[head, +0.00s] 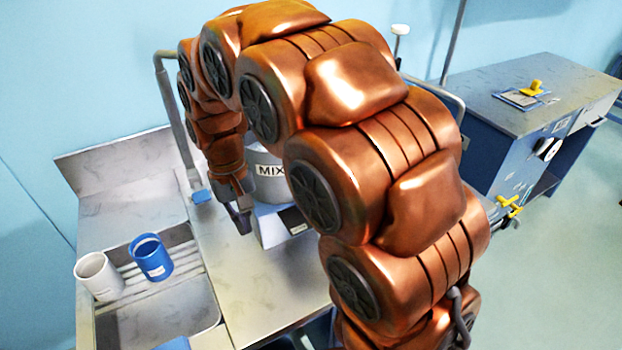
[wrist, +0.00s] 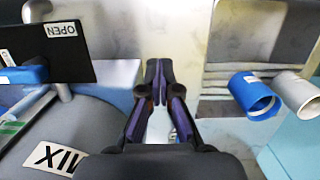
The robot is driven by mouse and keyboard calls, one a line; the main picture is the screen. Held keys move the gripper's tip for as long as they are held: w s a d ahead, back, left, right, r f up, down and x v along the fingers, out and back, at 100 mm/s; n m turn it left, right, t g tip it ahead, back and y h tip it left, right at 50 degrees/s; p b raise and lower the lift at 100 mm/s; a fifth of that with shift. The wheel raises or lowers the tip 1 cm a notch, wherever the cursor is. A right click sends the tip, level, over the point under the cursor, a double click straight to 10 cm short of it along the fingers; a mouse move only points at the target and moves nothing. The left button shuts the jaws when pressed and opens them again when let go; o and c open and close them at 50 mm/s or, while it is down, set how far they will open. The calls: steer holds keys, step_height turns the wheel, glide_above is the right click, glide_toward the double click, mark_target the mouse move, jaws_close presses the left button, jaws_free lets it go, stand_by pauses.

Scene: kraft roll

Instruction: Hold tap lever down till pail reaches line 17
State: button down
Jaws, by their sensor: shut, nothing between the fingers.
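A grey pail labelled MIX (head: 270,182) stands on a white and blue base (head: 285,225) on the metal counter, partly hidden by my arm. It also shows at the lower left of the wrist view (wrist: 85,125). My gripper (head: 241,222) is shut and empty, pointing down just left of the pail and its base. In the wrist view its fingertips (wrist: 157,72) meet above the counter. A black plate labelled OPEN (wrist: 65,48) and a blue piece (wrist: 22,75) sit over the pail; I cannot tell which is the tap lever. No line 17 is readable.
A blue cup (head: 152,258) and a white cup (head: 99,276) stand in the sink (head: 165,312) at the left. A grey pipe (head: 172,105) rises behind the counter. A blue cabinet (head: 510,140) with yellow handles stands at the right. The front counter (head: 255,285) is clear.

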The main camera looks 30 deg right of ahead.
mark_target(202, 196)
steer(key=shift+w+a+f+p, duration=0.4)
steer(key=shift+w+a, duration=0.4)
steer(key=shift+w, duration=2.4)
steer(key=shift+w+a+f+p, duration=0.4)
steer(key=shift+w+a, duration=0.35)
steer(key=shift+w, duration=2.4)
steer(key=shift+w+a+f+p, duration=0.25)
steer(key=shift+w+a+f, duration=0.4)
steer(key=shift+w, duration=2.55)
steer(key=shift+a+r, duration=0.15)
steer(key=shift+f, duration=0.2)
steer(key=shift+f+b, duration=0.9)
steer(key=shift+f, duration=0.95)
step_height(202, 196, up, 7)
steer(key=shift+p, duration=0.7)
steer(key=shift+r, duration=0.25)
